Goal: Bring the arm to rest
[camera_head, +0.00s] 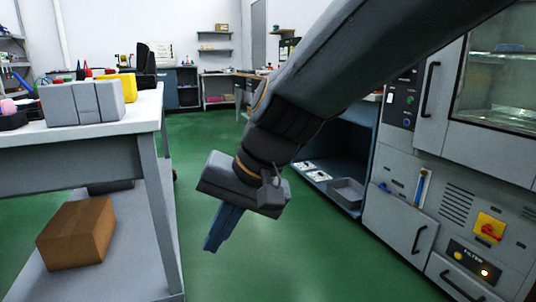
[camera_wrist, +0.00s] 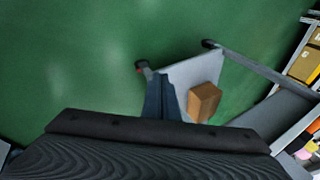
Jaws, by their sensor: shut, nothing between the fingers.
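My gripper (camera_head: 222,229) hangs from my arm in the middle of the head view, pointing down over the green floor. Its blue fingers are together and hold nothing. In the wrist view my gripper (camera_wrist: 158,82) shows its fingers shut, with the floor and the white table's lower shelf behind them. The arm reaches in from the upper right of the head view. The gripper touches nothing that I can see.
A white table (camera_head: 75,128) stands at left with grey boxes (camera_head: 83,102) and a yellow bin (camera_head: 129,87) on top. A cardboard box (camera_head: 77,232) lies on its lower shelf. A grey cabinet (camera_head: 398,211) stands at right. The green floor (camera_head: 270,262) between is clear.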

